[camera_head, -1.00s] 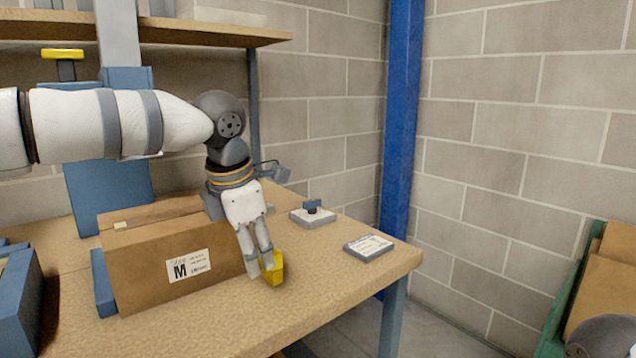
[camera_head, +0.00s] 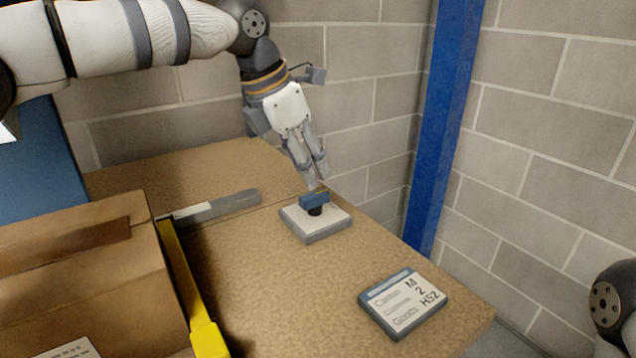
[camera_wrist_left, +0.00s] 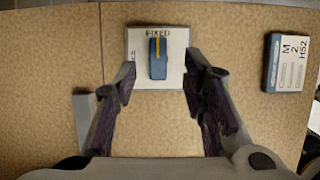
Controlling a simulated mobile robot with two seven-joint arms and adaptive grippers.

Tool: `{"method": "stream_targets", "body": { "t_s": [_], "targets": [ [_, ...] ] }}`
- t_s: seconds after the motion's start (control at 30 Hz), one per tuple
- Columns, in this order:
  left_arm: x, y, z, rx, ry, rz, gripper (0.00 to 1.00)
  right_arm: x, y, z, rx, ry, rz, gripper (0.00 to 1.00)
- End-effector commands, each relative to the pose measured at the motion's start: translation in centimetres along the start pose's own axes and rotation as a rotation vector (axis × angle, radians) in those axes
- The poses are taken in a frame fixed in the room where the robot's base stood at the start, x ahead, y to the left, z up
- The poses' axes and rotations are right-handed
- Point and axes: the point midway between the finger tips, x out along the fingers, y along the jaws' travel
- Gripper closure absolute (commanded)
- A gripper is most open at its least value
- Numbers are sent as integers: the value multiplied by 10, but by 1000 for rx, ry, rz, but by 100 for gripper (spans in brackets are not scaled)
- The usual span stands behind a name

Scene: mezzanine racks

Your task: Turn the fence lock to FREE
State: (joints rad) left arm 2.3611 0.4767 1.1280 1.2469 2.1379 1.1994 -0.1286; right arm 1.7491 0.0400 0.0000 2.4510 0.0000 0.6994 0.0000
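The fence lock is a blue knob (camera_head: 315,200) on a pale square plate (camera_head: 326,222) at the back of the bench. In the left wrist view the knob (camera_wrist_left: 158,57) has a yellow line pointing toward the word FIXED at the plate's top edge. Sideways lettering at the plate's left edge is partly legible and may read FREE. My left gripper (camera_head: 312,178) hangs just above and behind the knob. In the wrist view its fingers (camera_wrist_left: 159,78) are apart, one to each side of the plate, with nothing between them visibly gripped. My right gripper is out of view.
A yellow fence bar (camera_head: 190,290) runs beside a cardboard box (camera_head: 110,262) at the left. A grey rail (camera_head: 215,207) lies behind it. A label card (camera_head: 405,302) lies on the bench at the right. A blue post (camera_head: 443,130) stands beyond the bench edge.

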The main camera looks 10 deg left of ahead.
Motion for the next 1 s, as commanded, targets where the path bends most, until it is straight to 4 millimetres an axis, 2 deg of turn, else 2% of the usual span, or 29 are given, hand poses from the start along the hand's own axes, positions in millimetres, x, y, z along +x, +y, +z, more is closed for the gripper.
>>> {"method": "stream_targets", "body": {
  "t_s": [0.03, 0.2, 0.33, 0.57, 0.6, 0.77, 1.0],
  "targets": [
    [15, 0, -1, 0, 5, -3, 62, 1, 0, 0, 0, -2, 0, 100],
    [46, 0, 0, -2, 2, -1, 62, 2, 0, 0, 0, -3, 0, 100],
    [56, 0, 0, -1, 1, 0, 62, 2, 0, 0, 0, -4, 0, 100],
    [58, 0, 0, -1, -1, 1, 62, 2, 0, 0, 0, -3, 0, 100],
    [58, 0, 0, -1, -1, 1, 64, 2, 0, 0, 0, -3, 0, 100],
    [58, 0, 0, -1, -1, 1, 100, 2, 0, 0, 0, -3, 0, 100],
    [57, 0, 0, -5, -1, 3, 100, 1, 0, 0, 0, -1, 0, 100]
  ]
}}
